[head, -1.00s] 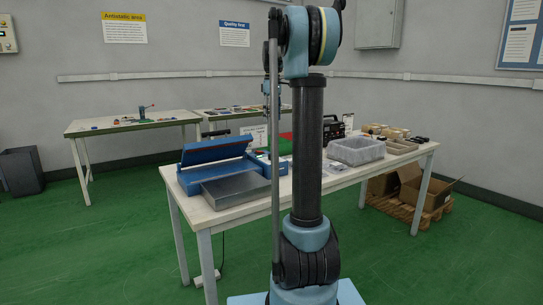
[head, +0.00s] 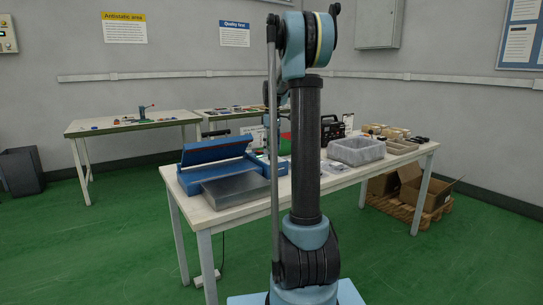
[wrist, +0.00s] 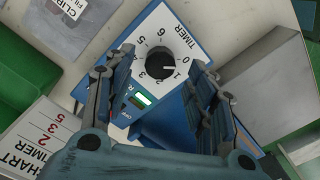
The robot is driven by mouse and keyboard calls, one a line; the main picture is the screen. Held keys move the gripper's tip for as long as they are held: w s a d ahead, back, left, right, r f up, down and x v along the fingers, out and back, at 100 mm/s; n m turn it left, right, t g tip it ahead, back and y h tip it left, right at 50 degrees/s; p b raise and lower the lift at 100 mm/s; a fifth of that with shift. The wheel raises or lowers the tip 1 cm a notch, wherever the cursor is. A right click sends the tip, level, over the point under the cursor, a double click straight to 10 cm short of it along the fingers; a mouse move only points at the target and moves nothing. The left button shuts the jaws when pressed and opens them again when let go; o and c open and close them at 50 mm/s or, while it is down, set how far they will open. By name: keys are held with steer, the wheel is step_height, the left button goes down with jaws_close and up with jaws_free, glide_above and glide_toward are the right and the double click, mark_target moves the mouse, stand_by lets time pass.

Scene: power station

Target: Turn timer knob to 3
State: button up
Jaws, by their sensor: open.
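The timer knob (wrist: 154,68) is a black round dial on a white face, with numbers from 0 to 6 around it, on a blue housing (wrist: 200,38). Its pale pointer mark seems to be near the 1. A green rocker switch (wrist: 143,98) beside it looks lit. My gripper (wrist: 160,72) is open, its two blue-grey fingers on either side of the dial in the picture. I cannot tell whether they touch anything. In the head view the blue sealer (head: 215,155) stands on the table, and my arm hides the knob.
A grey metal block (wrist: 262,85) lies right of the timer in the wrist view. A timer chart card (wrist: 40,138) and a green bin (wrist: 30,60) are at left. On the table (head: 240,215) a grey tray (head: 356,151) and a black device (head: 333,130) stand farther right.

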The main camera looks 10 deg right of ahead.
mark_target(272, 157)
steer(key=shift+f, duration=1.65)
steer(key=c, duration=1.1)
